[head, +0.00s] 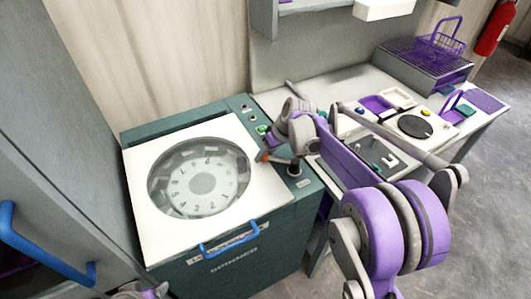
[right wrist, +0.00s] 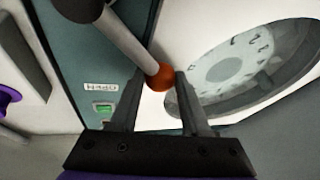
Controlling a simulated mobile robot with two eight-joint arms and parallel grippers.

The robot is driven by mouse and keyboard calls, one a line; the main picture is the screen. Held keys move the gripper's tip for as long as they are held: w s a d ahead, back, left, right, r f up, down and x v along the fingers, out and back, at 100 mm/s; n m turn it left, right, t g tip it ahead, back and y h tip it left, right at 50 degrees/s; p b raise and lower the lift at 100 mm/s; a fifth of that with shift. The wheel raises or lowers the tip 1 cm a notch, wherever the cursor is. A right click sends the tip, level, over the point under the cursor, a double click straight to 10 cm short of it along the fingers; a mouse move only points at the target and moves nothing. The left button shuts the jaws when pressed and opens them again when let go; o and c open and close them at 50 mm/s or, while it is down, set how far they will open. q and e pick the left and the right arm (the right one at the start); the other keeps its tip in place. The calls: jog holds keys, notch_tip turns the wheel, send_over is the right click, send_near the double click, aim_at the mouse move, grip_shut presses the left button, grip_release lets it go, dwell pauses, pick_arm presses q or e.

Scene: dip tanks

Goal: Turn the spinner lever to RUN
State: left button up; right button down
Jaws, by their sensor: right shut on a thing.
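The spinner (head: 215,264) is a teal machine with a white lid and a round window, standing left of the bench. Its lever has a dark hub (head: 294,170), a grey shaft (right wrist: 130,40) and an orange ball knob (right wrist: 161,77). The lever points left from the hub, toward the lid's right edge. My right gripper (right wrist: 158,80) is shut on the orange knob, with one finger on each side of it. A label reading OPEN (right wrist: 101,87) shows upside down beside the left finger. No fingers of my left gripper show.
A small green light (head: 262,129) is on the spinner's top. A blue handle (head: 228,240) is on the lid's front. The bench at right holds a black disc (head: 415,126), trays and a purple basket (head: 440,40). A grey cabinet with a blue handle (head: 45,252) stands close at left.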

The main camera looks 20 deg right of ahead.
aim_at(278, 160)
jog(key=shift+c, duration=1.9)
grip_release()
jog(key=v, duration=1.1)
